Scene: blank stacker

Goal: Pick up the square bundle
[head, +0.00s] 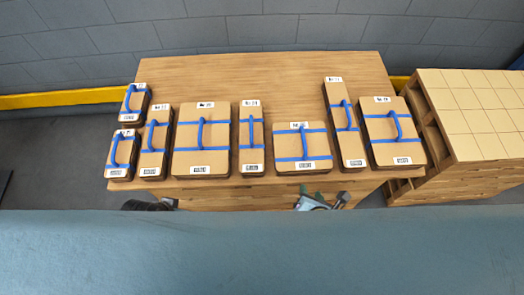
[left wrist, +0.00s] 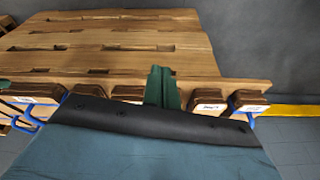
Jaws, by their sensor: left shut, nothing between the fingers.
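The most nearly square bundle is a brown package (head: 290,145) with blue straps, a blue handle and white labels. It lies flat near the front edge of the wooden table, right of centre in the head view. My right gripper (head: 318,201) is below the table's front edge, just in front of that bundle and apart from it. Its fingers are too small and partly hidden to judge. My left gripper (left wrist: 162,88) shows green fingers, shut and empty, in the left wrist view. A dark part of my left arm shows low in the head view.
Several other strapped bundles lie on the table (head: 270,75), such as a large one (head: 185,145) at left and another (head: 380,130) at right. The table's back is clear. A grey wall is behind.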

